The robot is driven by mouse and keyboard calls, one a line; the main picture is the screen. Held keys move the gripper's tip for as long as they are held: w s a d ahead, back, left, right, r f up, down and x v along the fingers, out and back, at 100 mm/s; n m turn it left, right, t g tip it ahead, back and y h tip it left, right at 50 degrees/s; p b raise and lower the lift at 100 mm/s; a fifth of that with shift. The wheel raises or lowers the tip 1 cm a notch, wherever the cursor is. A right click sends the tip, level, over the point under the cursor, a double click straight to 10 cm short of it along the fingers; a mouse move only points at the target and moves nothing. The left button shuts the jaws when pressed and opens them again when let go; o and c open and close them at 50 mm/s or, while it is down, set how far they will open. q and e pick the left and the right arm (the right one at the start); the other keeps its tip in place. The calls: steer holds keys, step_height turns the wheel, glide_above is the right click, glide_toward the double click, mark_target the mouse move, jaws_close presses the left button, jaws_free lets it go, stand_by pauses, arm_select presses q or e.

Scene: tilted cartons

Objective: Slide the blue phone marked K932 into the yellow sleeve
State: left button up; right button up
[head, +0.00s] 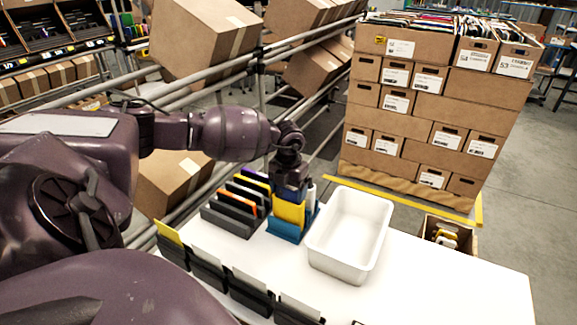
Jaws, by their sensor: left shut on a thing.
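My left gripper (290,185) points down over the table, directly above the yellow sleeve (289,213). It is shut on a dark blue thing, which looks like the blue phone (289,197). Little of the phone shows between the jaws and the sleeve, and the K932 marking cannot be read. I cannot tell whether the phone's lower edge is inside the sleeve or just behind it. The yellow sleeve stands upright in a blue holder (285,233). My right gripper is not in view.
A dark rack (229,220) with several upright slabs stands left of the sleeve. A white tray (322,256) stands close on its right. Several black holders with cards (246,292) line the table's front left. The table's right part (455,285) is clear. Stacked cartons stand behind.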

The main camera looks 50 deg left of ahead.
arm_select(q)
steer(key=shift+f, duration=0.25)
stand_by(0.3)
stand_by(0.4)
steer(key=o, duration=0.8)
steer(key=shift+r, duration=0.1)
step_height(320, 180, up, 9)
steer(key=shift+r+p, duration=0.1)
steer(key=shift+p, duration=0.45)
steer(key=shift+r, duration=0.75)
